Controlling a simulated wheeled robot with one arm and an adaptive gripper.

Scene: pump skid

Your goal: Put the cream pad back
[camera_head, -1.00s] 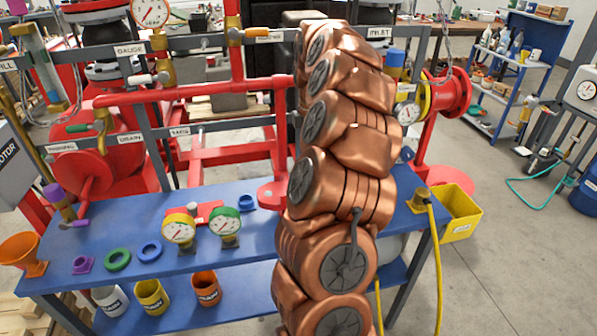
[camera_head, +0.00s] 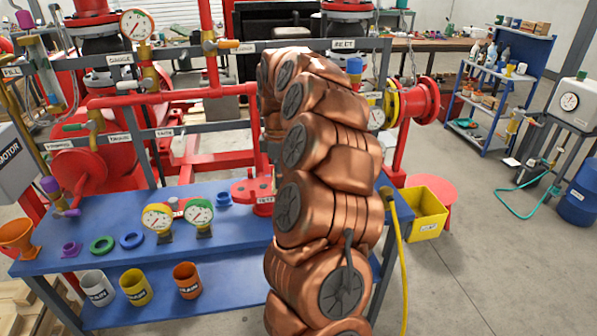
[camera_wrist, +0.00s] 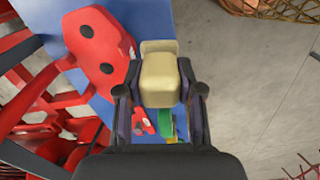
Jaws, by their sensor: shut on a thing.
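The cream pad (camera_wrist: 160,78) is a small pale block, seen in the wrist view between the two dark fingers of my gripper (camera_wrist: 166,92). My gripper is shut on it. The pad is above or near the edge of the blue bench (camera_wrist: 152,22); the exact height cannot be told. In the head view my copper arm hides the gripper and the pad.
A red flange plate (camera_head: 255,194) is on the bench beside my arm. Two gauges (camera_head: 157,218) (camera_head: 199,214) and coloured rings (camera_head: 102,245) occupy the bench's left half. Red pipes (camera_head: 170,100) stand behind. A yellow bin (camera_head: 425,212) stands right; floor beyond is open.

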